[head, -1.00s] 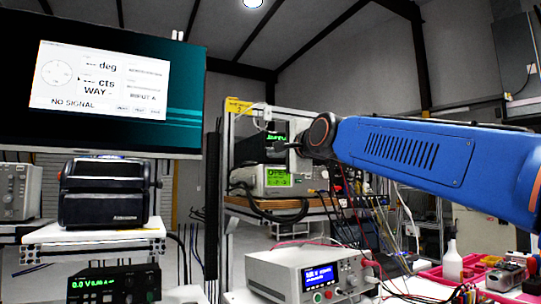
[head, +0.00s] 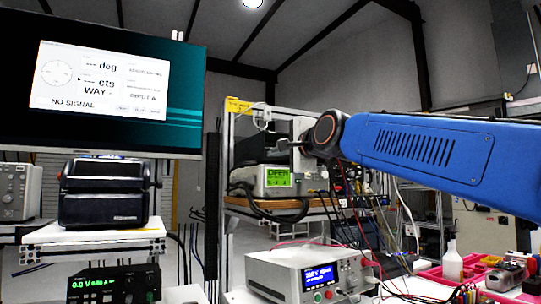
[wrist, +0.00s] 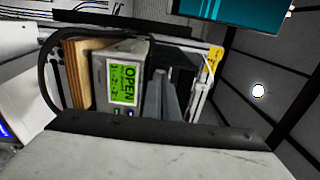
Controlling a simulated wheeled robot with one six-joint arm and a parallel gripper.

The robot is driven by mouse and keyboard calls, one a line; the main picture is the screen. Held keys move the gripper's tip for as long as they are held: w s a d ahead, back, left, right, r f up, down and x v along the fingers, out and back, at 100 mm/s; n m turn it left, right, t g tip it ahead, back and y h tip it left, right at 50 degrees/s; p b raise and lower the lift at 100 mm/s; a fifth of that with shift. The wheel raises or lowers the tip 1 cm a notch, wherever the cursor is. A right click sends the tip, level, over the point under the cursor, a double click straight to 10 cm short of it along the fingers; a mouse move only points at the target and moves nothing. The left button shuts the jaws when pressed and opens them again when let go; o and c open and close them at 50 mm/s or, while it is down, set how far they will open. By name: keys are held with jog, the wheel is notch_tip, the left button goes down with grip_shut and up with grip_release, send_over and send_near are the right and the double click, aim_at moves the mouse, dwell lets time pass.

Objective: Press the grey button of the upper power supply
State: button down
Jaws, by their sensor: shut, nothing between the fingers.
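The upper power supply (head: 258,148) is a black box on top of a light-cased unit with a green "OPEN" display (head: 278,178), on a wooden shelf. My gripper (head: 281,144) is shut and empty, its tip at the front of the black box; I cannot tell whether it touches. No lit digits show on the black box, and the grey button cannot be made out behind the gripper. In the wrist view, turned sideways, the shut fingers (wrist: 167,98) reach toward the black box (wrist: 182,78), beside the "OPEN" unit (wrist: 123,85).
A second black power supply (head: 115,284) with green digits is at the lower left. A light bench instrument (head: 312,276) with a blue screen stands below the shelf (head: 265,210). Cables hang right of the shelf. A large monitor (head: 120,135) reads "NO SIGNAL".

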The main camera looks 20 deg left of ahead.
dwell(0.3)
jog(key=v, duration=0.7)
jog(key=shift+s+d, duration=0.15)
jog(key=shift+s, duration=0.05)
dwell(0.3)
dwell(0.3)
jog(key=s+d+f+n+g+h, duration=0.15)
jog(key=d+f+h, duration=0.25)
jog(key=d+f, duration=1.05)
jog(key=s+d+f+n+h, duration=0.1)
jog(key=d+f+n+h, duration=0.25)
jog(key=d+f, duration=1.15)
jog(key=s+d+f+n+g+h, duration=0.1)
jog(key=s+d+f+h, duration=0.1)
jog(key=s+d+f, duration=0.5)
jog(key=s+d+f+n+g+h, duration=0.1)
jog(key=s+d+f+g+h, duration=0.1)
jog(key=s+d+f, duration=0.5)
jog(key=s+d+f+n+g+h, duration=0.1)
jog(key=s+d+f, duration=0.6)
jog(key=f, duration=0.9)
jog(key=s+g+h, duration=0.1)
jog(key=s, duration=0.1)
jog(key=shift+s+d, duration=0.25)
jog(key=shift+s, duration=0.1)
